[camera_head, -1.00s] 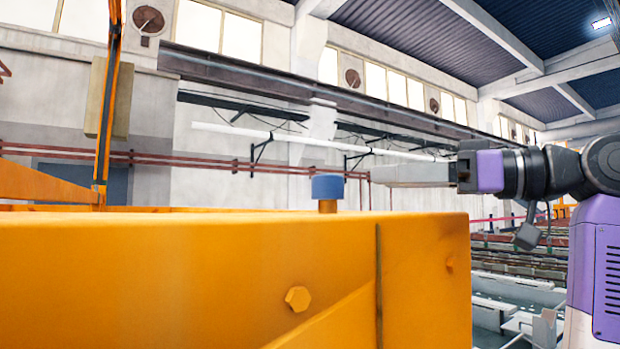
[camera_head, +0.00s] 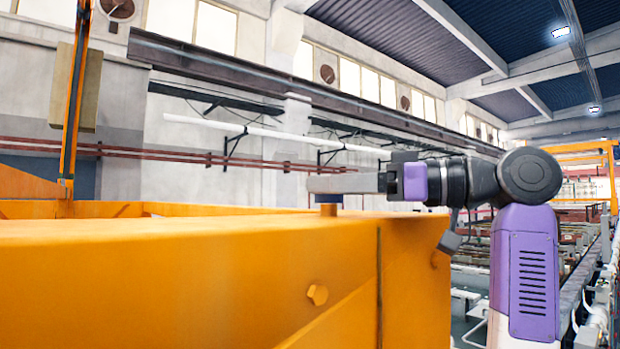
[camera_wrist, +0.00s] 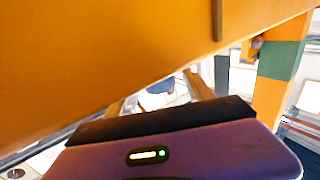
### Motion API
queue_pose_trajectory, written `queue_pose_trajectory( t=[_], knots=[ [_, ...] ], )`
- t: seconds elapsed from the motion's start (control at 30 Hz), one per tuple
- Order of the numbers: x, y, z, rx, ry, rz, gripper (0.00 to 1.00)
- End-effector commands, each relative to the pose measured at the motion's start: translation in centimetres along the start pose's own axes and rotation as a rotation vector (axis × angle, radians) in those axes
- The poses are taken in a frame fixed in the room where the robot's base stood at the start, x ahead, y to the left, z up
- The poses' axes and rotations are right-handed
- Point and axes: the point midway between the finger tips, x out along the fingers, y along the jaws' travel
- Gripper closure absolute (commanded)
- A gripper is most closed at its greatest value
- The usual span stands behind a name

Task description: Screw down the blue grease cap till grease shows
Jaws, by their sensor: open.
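The blue grease cap (camera_head: 329,198) stands on a short orange stem on top of the orange beam (camera_head: 180,250). Only its lower part shows in the head view; the fingers cover the rest. My gripper (camera_head: 318,184) reaches in level from the right, its fingers across the cap's height. In the wrist view my gripper (camera_wrist: 160,95) is open, with a finger on each side of a bluish-white shape (camera_wrist: 157,88) that looks like the cap. I cannot tell whether either finger touches it. No grease is visible.
An orange upright (camera_head: 75,110) rises at the left. Rows of plating tanks lie beyond my arm at the lower right.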

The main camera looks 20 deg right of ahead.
Motion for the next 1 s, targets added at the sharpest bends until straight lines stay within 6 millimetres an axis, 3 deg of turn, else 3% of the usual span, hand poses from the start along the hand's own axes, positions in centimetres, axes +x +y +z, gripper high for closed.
queue_pose_trajectory(
  t=[0.23,0.6,0.9,1.0],
  knots=[
    [3.0,0.0,-0.1,0.001,0.0,-0.001,0.39],
    [3.6,0.0,0.1,0.0,0.0,0.0,0.39],
    [3.5,0.0,0.0,0.0,0.0,0.0,0.98],
    [3.5,0.0,0.0,0.0,0.0,0.002,1.0]
  ],
)
